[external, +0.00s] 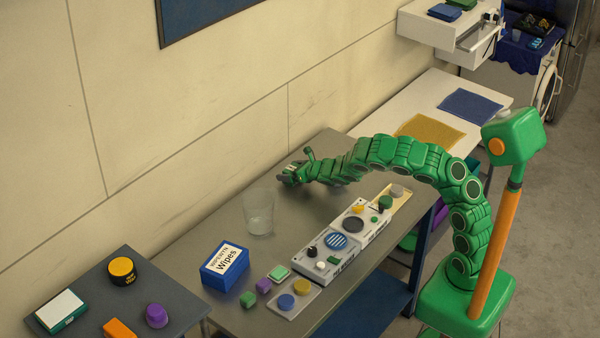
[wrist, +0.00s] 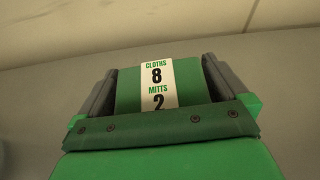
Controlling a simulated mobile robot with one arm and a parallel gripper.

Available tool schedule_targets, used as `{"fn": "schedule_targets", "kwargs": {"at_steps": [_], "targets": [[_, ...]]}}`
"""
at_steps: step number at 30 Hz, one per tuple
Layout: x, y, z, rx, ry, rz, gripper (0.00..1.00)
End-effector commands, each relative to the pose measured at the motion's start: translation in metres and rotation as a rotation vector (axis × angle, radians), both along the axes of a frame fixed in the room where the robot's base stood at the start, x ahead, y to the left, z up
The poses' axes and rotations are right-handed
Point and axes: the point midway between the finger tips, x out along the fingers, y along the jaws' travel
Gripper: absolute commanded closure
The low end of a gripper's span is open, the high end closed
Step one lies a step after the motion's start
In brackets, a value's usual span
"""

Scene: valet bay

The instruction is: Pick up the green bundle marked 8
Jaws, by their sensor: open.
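The green bundle (wrist: 128,92) fills the space between my fingers in the wrist view. It carries a white label reading "CLOTHS 8 MITTS 2". My gripper (wrist: 160,66) is open, with one grey finger on each side of the bundle. I cannot tell whether the fingers touch it. In the external view my gripper (external: 289,175) is low over the back of the grey table, near the wall. The bundle cannot be made out clearly there.
A clear glass (external: 259,212) stands in front of my gripper. A blue wipes box (external: 225,267) is nearer the camera. White trays with round pads (external: 337,241) line the table's right side. The wall (external: 230,130) runs close behind.

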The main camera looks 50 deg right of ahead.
Motion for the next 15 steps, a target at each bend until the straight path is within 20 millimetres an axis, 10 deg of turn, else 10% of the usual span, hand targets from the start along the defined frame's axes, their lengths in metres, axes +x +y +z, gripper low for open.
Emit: {"fn": "schedule_targets", "kwargs": {"at_steps": [11, 15], "targets": [[0.0059, 0.0000, -0.0007, 0.000, -0.003, 0.000, 0.00], [0.0058, -0.0001, -0.0008, 0.000, -0.002, 0.000, 0.18]]}}
